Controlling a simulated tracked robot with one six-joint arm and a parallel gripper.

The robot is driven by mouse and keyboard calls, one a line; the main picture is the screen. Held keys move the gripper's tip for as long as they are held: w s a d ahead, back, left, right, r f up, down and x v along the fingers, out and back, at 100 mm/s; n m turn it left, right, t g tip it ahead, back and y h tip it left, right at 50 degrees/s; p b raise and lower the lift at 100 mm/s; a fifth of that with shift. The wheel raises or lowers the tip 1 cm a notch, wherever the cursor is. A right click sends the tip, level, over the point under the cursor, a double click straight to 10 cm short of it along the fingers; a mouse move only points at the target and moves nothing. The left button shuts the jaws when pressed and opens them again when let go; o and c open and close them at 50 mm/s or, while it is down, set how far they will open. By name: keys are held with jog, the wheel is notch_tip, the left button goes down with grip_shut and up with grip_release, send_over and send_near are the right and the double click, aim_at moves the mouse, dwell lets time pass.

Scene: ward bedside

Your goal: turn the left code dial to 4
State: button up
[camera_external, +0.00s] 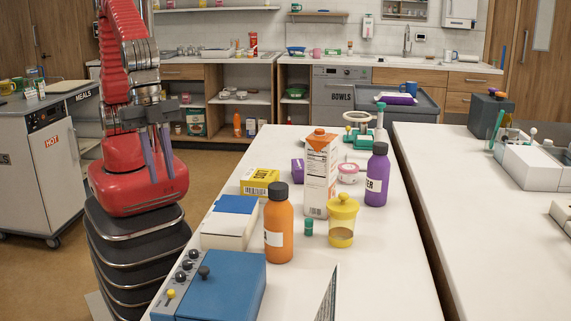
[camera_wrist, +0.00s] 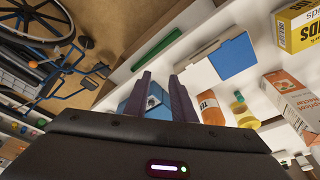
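A blue box (camera_external: 222,286) stands at the front left of the white table. Its grey side panel carries a row of black dials (camera_external: 187,265) and a yellow knob (camera_external: 170,294); one more black knob (camera_external: 204,272) shows near the panel's edge. Dial numbers are too small to read, and I cannot tell which is the left code dial. My gripper (camera_external: 162,176) hangs left of the table, fingers down, apart from the box. In the wrist view my gripper (camera_wrist: 161,76) is open and empty; part of the blue box (camera_wrist: 153,98) shows between and behind the fingers.
Beside the box are a white-and-blue case (camera_external: 230,223), an orange bottle (camera_external: 279,225), a yellow-lidded jar (camera_external: 342,222), a carton (camera_external: 320,175) and a purple bottle (camera_external: 377,176). A meals cart (camera_external: 40,160) stands at left. A wheelchair (camera_wrist: 40,40) shows in the wrist view.

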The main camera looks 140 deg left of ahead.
jog(key=s+a+r, duration=0.2)
jog(key=s, duration=0.9)
jog(key=shift+s, duration=0.15)
jog(key=w+d+n+t, duration=0.1)
jog(key=w+d, duration=0.1)
jog(key=w, duration=0.9)
jog(key=w+d+r+n, duration=0.1)
jog(key=w+d, duration=0.1)
jog(key=w, duration=0.9)
jog(key=shift+w+d+t+y, duration=0.15)
jog(key=shift+w+t+y, duration=0.15)
jog(key=shift+t, duration=0.1)
